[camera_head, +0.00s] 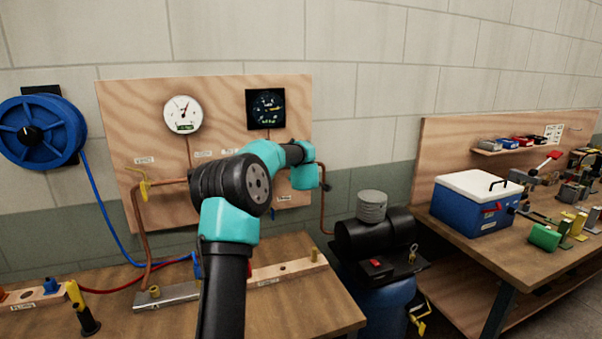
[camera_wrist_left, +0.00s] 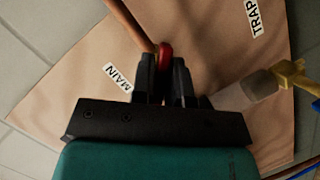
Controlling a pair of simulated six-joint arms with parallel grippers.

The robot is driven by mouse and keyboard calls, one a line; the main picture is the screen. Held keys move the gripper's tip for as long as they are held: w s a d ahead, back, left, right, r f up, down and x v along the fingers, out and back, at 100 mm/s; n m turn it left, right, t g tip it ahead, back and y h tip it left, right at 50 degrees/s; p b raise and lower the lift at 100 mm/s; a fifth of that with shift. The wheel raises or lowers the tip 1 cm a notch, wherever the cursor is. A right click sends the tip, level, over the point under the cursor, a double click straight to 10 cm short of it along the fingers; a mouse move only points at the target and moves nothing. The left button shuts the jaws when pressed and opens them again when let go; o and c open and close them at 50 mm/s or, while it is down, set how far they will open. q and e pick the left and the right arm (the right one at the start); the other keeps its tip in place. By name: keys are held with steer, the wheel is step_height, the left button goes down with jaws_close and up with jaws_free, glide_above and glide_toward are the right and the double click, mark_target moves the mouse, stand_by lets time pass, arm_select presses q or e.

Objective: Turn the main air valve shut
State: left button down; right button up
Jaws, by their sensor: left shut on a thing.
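In the left wrist view, the fingers of my left gripper (camera_wrist_left: 164,78) are closed around a small red handle (camera_wrist_left: 165,49), whose top shows between the fingertips. A label reading MAIN (camera_wrist_left: 118,77) is on the wooden board just left of the fingers, so this is the main air valve's handle. The rest of the valve is hidden by the fingers. In the head view my left arm stands in front of the board and hides the valve; I cannot make out the fingertips there. My right gripper is not in view.
The board (camera_head: 130,110) carries a round gauge (camera_head: 183,115) and a dark display (camera_head: 265,109). A yellow valve (camera_head: 144,186) is on its left side. A copper pipe (camera_wrist_left: 130,24) runs near the fingers. A compressor (camera_head: 372,235) stands right of the bench.

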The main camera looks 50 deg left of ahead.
arm_select(q)
steer(key=m+g, duration=0.2)
steer(key=m, duration=0.1)
steer(key=m+g+y, duration=0.1)
steer(key=m+g, duration=0.1)
steer(key=m, duration=0.1)
stand_by(0.6)
stand_by(0.3)
steer(key=c, duration=1.2)
jaws_free()
steer(key=v, duration=1.7)
steer(key=shift+d+r, duration=0.25)
steer(key=shift+w+f, duration=0.1)
